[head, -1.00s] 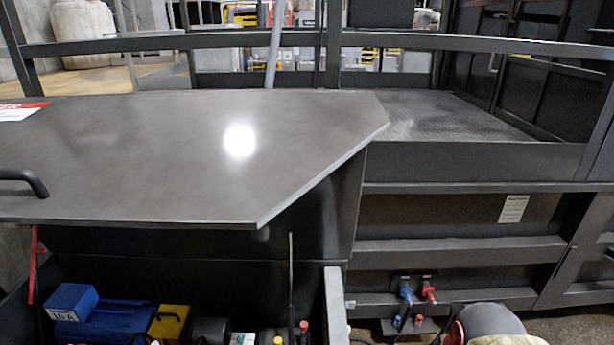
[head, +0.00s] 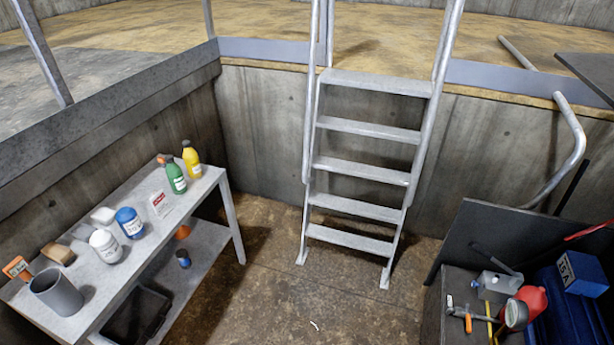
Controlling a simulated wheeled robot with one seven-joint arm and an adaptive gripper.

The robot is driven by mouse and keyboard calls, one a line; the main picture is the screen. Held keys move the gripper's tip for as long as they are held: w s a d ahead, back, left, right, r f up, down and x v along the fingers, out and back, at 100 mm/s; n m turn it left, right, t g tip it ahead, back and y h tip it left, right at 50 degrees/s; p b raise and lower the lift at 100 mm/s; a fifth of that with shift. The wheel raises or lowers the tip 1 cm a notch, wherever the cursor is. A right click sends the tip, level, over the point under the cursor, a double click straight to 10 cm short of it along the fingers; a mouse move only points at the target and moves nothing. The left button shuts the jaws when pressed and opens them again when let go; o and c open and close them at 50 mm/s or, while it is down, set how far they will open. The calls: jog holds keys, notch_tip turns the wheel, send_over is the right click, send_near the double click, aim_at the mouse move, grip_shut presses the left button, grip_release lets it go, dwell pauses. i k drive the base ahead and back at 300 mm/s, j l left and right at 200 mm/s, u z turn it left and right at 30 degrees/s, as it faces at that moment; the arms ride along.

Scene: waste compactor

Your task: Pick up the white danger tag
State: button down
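A small white tag with a red band (head: 160,204), which looks like the danger tag, is on the grey table (head: 206,188) at the left in the head view. It is beside a blue-bodied container (head: 130,223) and in front of a green bottle (head: 176,178). Its print is too small to read. My gripper is not in view.
The table also holds a yellow bottle (head: 191,160), a white bottle (head: 105,246) and a grey cup (head: 55,293). A metal ladder (head: 362,170) stands at the concrete wall. The floor (head: 285,290) between is mostly clear.

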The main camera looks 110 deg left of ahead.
aim_at(159, 201)
jog(key=u, duration=4.45)
jog(key=i+l+u, duration=0.3)
jog(key=i+l, duration=1.6)
